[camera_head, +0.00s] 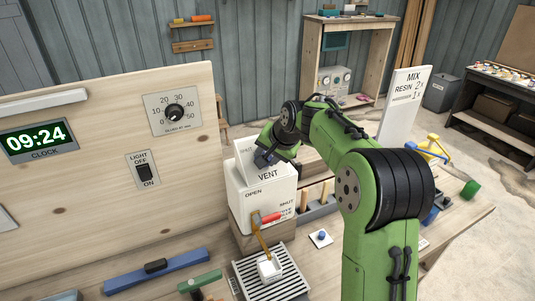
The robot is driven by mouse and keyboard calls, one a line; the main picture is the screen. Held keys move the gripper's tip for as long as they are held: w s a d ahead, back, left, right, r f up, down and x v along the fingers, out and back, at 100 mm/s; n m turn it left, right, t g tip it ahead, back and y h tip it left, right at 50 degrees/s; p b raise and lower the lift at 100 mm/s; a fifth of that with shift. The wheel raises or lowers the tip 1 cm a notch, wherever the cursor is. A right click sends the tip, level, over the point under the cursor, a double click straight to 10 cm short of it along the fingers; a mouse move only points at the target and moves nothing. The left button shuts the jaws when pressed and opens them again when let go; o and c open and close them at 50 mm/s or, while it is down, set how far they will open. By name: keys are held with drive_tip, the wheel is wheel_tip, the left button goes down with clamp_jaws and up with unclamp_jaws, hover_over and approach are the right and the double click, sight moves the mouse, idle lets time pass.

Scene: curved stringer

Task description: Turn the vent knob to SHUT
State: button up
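The white vent box (241,194) stands on the bench in the middle of the head view, marked VENT, with OPEN at left and SHUT at right. My gripper (265,159) is at the box's upper part, above the word VENT and apart from the red handle. Its fingers are small and dark; I cannot tell whether they are open or touch the box.
A wooden panel (95,195) with a timer dial (174,112) and light switch (143,171) stands left. A blue tool (157,272) lies in front.

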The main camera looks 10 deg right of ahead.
drive_tip(key=n+h+b, duration=0.1)
drive_tip(key=n, duration=0.5)
drive_tip(key=shift+a, duration=0.15)
drive_tip(key=n+h+b, duration=0.1)
drive_tip(key=n, duration=0.3)
drive_tip(key=shift+n+t+b, duration=0.3)
drive_tip(key=shift+n+b, duration=0.1)
drive_tip(key=o, duration=1)
drive_tip(key=shift+o, duration=0.2)
drive_tip(key=shift+s, duration=0.1)
drive_tip(key=v, duration=1.5)
drive_tip(key=shift+s+a+r+p, duration=0.2)
drive_tip(key=shift+s+r+p, duration=0.05)
drive_tip(key=shift+r+p, duration=0.1)
drive_tip(key=shift+s, duration=0.1)
